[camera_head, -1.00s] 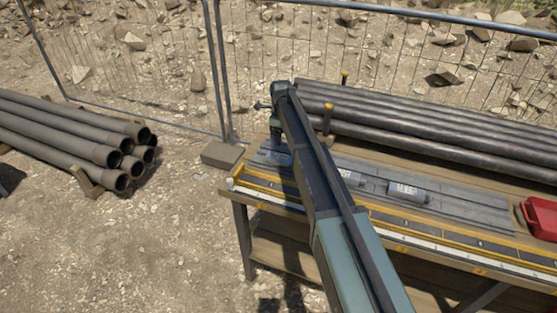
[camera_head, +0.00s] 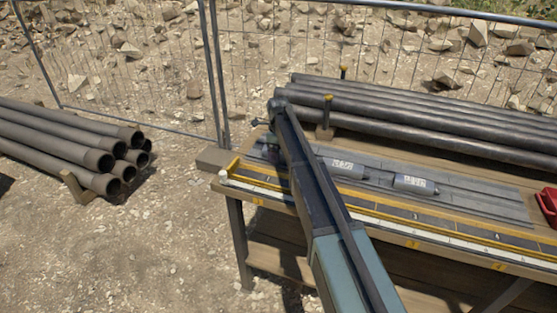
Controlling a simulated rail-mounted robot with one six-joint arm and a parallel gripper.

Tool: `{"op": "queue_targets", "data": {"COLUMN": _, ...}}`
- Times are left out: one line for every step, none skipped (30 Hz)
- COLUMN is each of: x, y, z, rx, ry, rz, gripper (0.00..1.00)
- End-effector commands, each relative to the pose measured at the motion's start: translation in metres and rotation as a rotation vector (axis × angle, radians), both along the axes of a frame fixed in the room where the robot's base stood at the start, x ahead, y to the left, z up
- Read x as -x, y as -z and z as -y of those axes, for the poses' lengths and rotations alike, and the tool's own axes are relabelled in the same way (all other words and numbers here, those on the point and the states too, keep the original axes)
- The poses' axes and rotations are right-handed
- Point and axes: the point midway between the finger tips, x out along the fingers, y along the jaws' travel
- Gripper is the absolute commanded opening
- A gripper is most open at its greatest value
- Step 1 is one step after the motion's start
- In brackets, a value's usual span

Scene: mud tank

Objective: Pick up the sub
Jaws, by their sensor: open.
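Two grey cylindrical subs with pale labels lie on the dark ribbed mat (camera_head: 480,208) on the bench, one (camera_head: 347,168) just right of my arm and another (camera_head: 415,185) further right. A small bluish-grey piece (camera_head: 269,152) shows at the left edge of my arm and looks like a third sub, mostly hidden. My arm runs up from the bottom centre across the bench's left part. My gripper cannot be made out; it seems hidden behind the arm link, so its distance from any sub cannot be told.
Long dark pipes (camera_head: 420,125) lie along the bench's back, beside upright posts with yellow tops (camera_head: 327,110). A yellow-and-white ruled strip (camera_head: 390,226) runs along the front edge. A red box (camera_head: 549,203) sits at the right. Stacked pipes (camera_head: 70,145) lie on the ground at left, before a wire fence.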

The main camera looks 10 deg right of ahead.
Motion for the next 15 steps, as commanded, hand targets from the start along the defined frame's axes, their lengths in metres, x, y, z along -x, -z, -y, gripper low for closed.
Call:
{"op": "queue_targets", "data": {"x": 0.0001, "y": -0.0014, "z": 0.0001, "rx": 0.0, "ry": 0.0, "rz": 0.0, "gripper": 0.87}}
{"op": "queue_targets", "data": {"x": 0.0001, "y": -0.0014, "z": 0.0001, "rx": 0.0, "ry": 0.0, "rz": 0.0, "gripper": 0.84}}
{"op": "queue_targets", "data": {"x": 0.0001, "y": -0.0015, "z": 0.0001, "rx": 0.0, "ry": 0.0, "rz": 0.0, "gripper": 0.78}}
{"op": "queue_targets", "data": {"x": 0.0001, "y": -0.0015, "z": 0.0001, "rx": 0.0, "ry": 0.0, "rz": 0.0, "gripper": 0.73}}
{"op": "queue_targets", "data": {"x": 0.0001, "y": -0.0015, "z": 0.0001, "rx": 0.0, "ry": 0.0, "rz": 0.0, "gripper": 0.68}}
{"op": "queue_targets", "data": {"x": 0.0001, "y": -0.0015, "z": 0.0001, "rx": 0.0, "ry": 0.0, "rz": 0.0, "gripper": 0.62}}
{"op": "queue_targets", "data": {"x": 0.0001, "y": -0.0015, "z": 0.0001, "rx": 0.0, "ry": 0.0, "rz": 0.0, "gripper": 0.58}}
{"op": "queue_targets", "data": {"x": 0.0001, "y": -0.0015, "z": 0.0001, "rx": 0.0, "ry": 0.0, "rz": 0.0, "gripper": 0.53}}
{"op": "queue_targets", "data": {"x": 0.0001, "y": -0.0015, "z": 0.0001, "rx": 0.0, "ry": 0.0, "rz": 0.0, "gripper": 0.47}}
{"op": "queue_targets", "data": {"x": 0.0001, "y": -0.0015, "z": 0.0001, "rx": 0.0, "ry": 0.0, "rz": 0.0, "gripper": 0.42}}
{"op": "queue_targets", "data": {"x": 0.0001, "y": -0.0015, "z": 0.0001, "rx": 0.0, "ry": 0.0, "rz": 0.0, "gripper": 0.38}}
{"op": "queue_targets", "data": {"x": 0.0001, "y": -0.0015, "z": 0.0001, "rx": 0.0, "ry": 0.0, "rz": 0.0, "gripper": 0.32}}
{"op": "queue_targets", "data": {"x": 0.0001, "y": -0.0015, "z": 0.0001, "rx": 0.0, "ry": 0.0, "rz": 0.0, "gripper": 0.27}}
{"op": "queue_targets", "data": {"x": 0.0001, "y": -0.0015, "z": 0.0001, "rx": 0.0, "ry": 0.0, "rz": 0.0, "gripper": 0.22}}
{"op": "queue_targets", "data": {"x": 0.0001, "y": -0.0015, "z": 0.0001, "rx": 0.0, "ry": 0.0, "rz": 0.0, "gripper": 0.16}}
